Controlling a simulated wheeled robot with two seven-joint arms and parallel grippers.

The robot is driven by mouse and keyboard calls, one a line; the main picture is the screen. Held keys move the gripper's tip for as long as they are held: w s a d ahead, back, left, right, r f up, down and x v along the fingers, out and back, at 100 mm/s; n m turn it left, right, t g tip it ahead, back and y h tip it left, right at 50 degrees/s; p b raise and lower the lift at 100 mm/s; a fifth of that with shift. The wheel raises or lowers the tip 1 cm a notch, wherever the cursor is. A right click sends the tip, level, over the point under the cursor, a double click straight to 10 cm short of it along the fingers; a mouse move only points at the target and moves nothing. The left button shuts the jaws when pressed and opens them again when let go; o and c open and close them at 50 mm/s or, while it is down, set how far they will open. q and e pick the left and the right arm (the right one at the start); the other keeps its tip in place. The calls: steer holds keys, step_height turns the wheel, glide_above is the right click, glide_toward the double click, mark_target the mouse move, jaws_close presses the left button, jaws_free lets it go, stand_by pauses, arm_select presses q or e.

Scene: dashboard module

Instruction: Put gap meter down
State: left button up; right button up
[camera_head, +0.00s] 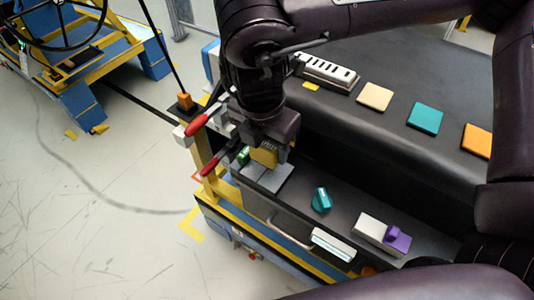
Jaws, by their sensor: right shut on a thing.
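My right gripper (266,149) points down over the near shelf of the dashboard module. It is shut on a small yellow block with dark markings, which I take to be the gap meter (264,154). The gripper body hides its upper part. Below it lies a flat grey plate (270,180) on the dark shelf; I cannot tell whether the meter touches it. A small green item (243,156) sits just left of the meter. My left gripper is not in view.
On the shelf are a teal knob (321,200) and a white block with a purple knob (397,239). Red-handled clamps (197,125) stand close on the left. Coloured square pads, such as a teal one (425,118), lie on the dark upper surface.

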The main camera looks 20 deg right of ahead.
mark_target(267, 157)
step_height(267, 157, down, 3)
steer(key=shift+r, duration=0.2)
steer(key=shift+w+f, duration=0.1)
steer(key=shift+f, duration=0.3)
steer(key=o, duration=0.8)
steer(key=shift+f, duration=0.15)
steer(key=r, duration=0.8)
steer(key=s+a+r, duration=0.1)
steer(key=r, duration=0.3)
steer(key=shift+a+r, duration=0.1)
steer(key=shift+r, duration=0.05)
